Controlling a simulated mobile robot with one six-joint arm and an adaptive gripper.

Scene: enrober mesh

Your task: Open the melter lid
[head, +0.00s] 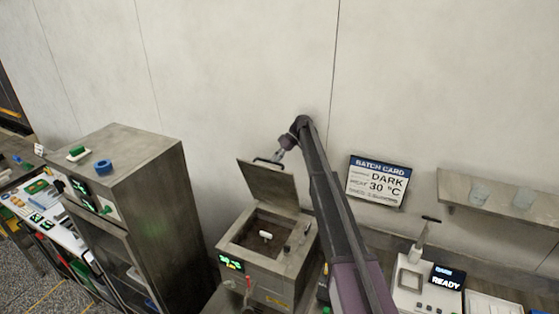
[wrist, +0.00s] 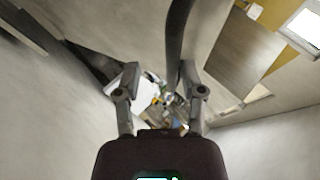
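The melter (head: 258,262) is a square metal box with a green display on its front. Its lid (head: 268,188) stands raised and tilted back at the rear edge, and the opening shows. The dark lid handle (head: 266,161) is at the lid's top edge. My gripper (head: 283,150) is at that top edge, close to the handle; contact cannot be told. In the wrist view the two fingers of my gripper (wrist: 159,76) are spread apart. A dark curved bar (wrist: 176,40), perhaps the handle, runs down between them, nearer the right finger.
A tall metal cabinet (head: 150,205) stands left of the melter. A scale reading READY (head: 446,281) is at lower right. The wall is close behind the lid.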

